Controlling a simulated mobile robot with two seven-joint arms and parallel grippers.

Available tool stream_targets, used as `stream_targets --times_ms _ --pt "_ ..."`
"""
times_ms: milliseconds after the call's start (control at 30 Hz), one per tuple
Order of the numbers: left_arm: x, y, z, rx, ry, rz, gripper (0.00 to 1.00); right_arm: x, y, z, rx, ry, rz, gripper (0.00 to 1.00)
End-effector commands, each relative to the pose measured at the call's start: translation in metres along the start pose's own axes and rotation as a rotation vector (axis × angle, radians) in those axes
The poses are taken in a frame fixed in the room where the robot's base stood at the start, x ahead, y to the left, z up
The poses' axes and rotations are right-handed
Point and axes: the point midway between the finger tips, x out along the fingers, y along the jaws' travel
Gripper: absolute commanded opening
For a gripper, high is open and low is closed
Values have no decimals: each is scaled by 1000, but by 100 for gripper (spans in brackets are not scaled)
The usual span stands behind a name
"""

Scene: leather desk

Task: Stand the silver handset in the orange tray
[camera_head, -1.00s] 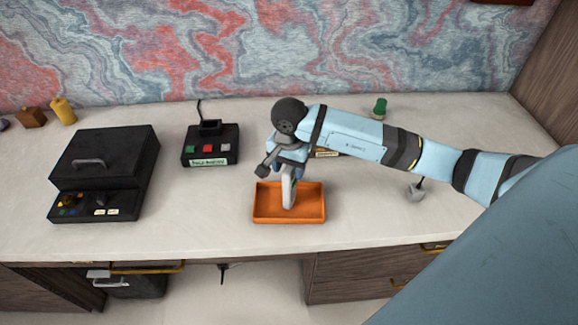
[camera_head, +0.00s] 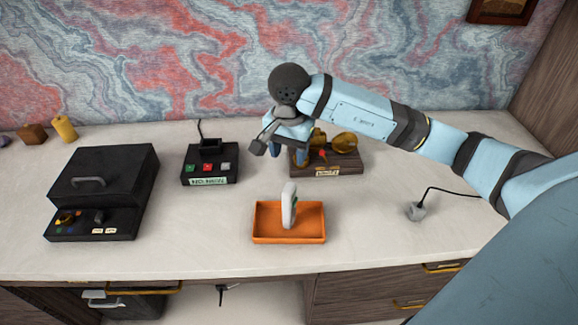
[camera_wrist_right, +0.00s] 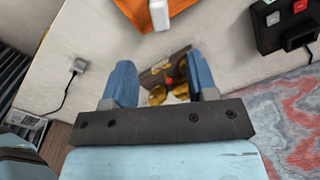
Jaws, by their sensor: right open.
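The silver handset (camera_head: 289,206) stands upright in the orange tray (camera_head: 262,238) in the head view, near the tray's middle. The right wrist view shows the tray (camera_wrist_right: 133,12) and the lower part of the handset (camera_wrist_right: 158,14) at its top edge. My right gripper (camera_head: 301,158) is raised behind the tray in the head view, apart from the handset. In the right wrist view its blue fingers (camera_wrist_right: 163,82) are spread with nothing between them. My left gripper is not in view.
A brown wooden device with brass parts (camera_head: 340,164) lies behind and beneath my right gripper. A black button box (camera_head: 210,164) and a larger black case (camera_head: 105,180) stand left. A grey plug (camera_head: 415,211) with a cord lies right. The desk around the tray is clear.

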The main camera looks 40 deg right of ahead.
Motion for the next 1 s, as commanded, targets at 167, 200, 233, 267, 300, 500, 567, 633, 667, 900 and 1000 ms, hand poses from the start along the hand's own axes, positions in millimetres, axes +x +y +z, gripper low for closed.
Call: stream_targets --times_ms 167,200,233,267,300,500,567,633,667,900,1000 --pt "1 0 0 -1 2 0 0 10 -6 28 13 -128 -33 53" --pt "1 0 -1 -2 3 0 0 19 -9 48 30 -221 -54 53" --pt "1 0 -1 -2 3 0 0 26 -12 66 51 -308 -73 53" --pt "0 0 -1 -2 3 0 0 32 -15 86 81 -412 -89 53" --pt "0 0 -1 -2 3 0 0 38 -20 116 135 -570 -110 53" --pt "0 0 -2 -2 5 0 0 20 -38 224 664 -1478 -53 53" --pt "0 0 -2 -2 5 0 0 12 -44 229 884 -1737 25 53" --pt "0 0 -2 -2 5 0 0 12 -50 222 1169 -2018 152 53" --pt "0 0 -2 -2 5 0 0 16 -52 215 1302 -2131 216 53" --pt "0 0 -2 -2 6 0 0 146 -10 163 -1599 1740 -646 53" --pt "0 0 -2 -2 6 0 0 210 31 170 -1404 1291 -669 53"
